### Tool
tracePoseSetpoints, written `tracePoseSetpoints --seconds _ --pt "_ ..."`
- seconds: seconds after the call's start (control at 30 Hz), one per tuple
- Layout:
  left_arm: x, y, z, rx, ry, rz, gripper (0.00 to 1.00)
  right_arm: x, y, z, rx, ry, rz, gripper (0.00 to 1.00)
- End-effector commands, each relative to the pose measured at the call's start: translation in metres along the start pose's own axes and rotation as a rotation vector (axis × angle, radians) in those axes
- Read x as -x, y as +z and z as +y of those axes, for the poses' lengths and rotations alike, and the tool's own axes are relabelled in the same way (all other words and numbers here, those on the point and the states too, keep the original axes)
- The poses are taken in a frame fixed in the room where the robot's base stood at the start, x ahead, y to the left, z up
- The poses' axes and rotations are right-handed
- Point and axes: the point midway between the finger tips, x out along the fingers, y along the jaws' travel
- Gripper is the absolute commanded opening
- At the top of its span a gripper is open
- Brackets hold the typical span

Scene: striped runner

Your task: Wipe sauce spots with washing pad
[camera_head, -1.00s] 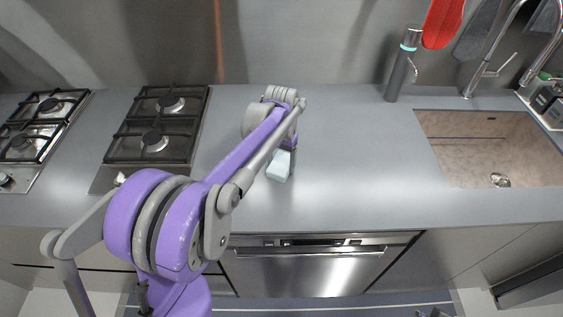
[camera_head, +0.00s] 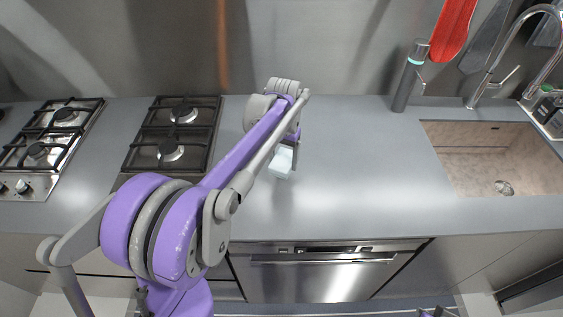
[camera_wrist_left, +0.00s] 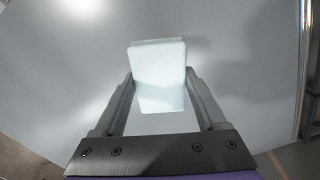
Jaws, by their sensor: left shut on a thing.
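The washing pad (camera_head: 280,166) is a pale blue-white block. It sits in the jaws of my left gripper (camera_head: 286,146) over the grey counter, right of the stove. In the left wrist view the pad (camera_wrist_left: 161,72) is between the two fingers of the left gripper (camera_wrist_left: 160,90), which are shut on it, and its far end sticks out past them. I cannot tell whether the pad touches the counter. I can make out no sauce spots; my left arm covers part of the counter. A small part of mine, perhaps the right gripper (camera_head: 436,312), shows at the bottom edge.
Two gas hobs, one left (camera_head: 52,140) and one nearer (camera_head: 172,140), lie left of the pad. The sink (camera_head: 480,160) with a tap (camera_head: 487,85) is at the right. A dark cylinder (camera_head: 408,82) stands at the back wall. The counter between pad and sink is clear.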

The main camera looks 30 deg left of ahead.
Motion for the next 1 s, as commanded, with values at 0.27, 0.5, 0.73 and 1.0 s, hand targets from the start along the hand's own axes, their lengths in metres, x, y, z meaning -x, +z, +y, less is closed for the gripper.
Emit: tracePoseSetpoints --seconds 0.27,0.5,0.73,1.0 --pt "0.020 -0.004 0.003 -0.001 0.000 0.000 0.22 0.009 -0.012 0.000 0.000 0.000 0.012 0.00" --pt "0.019 -0.004 0.003 -0.001 0.000 -0.001 0.22 0.009 -0.011 0.000 0.000 0.000 0.011 0.00" --pt "0.019 -0.004 0.003 -0.001 0.000 0.000 0.22 0.009 -0.011 0.000 0.000 0.000 0.011 0.00" --pt "0.020 0.000 0.004 0.001 0.000 0.000 0.22 0.009 -0.011 0.000 0.000 0.000 0.011 0.00"
